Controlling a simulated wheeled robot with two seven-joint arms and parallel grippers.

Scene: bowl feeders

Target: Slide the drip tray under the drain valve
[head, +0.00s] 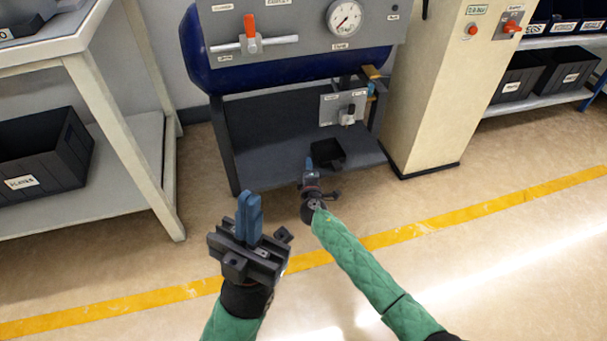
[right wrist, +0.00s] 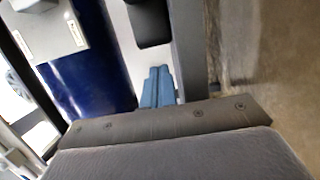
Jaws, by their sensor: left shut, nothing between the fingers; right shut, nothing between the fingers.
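The drip tray (head: 328,153) is a small black open tray on the dark lower shelf (head: 268,169) of the tank stand. The drain valve (head: 348,116) is on a grey labelled plate above the shelf, higher and to the right of the tray in the head view. My right gripper (head: 309,163) is shut and empty, its blue fingertips at the tray's left side; contact cannot be told. Its fingers show in the right wrist view (right wrist: 157,88), below a black object (right wrist: 150,22) that looks like the tray. My left gripper (head: 249,212) is shut and empty, above the floor in front.
The blue tank (head: 290,68) has a grey panel with a gauge and a red-handled lever (head: 251,43). A beige cabinet (head: 432,100) stands right of the stand. A bench (head: 120,125) with a black bin (head: 42,155) is at left. The floor in front is clear.

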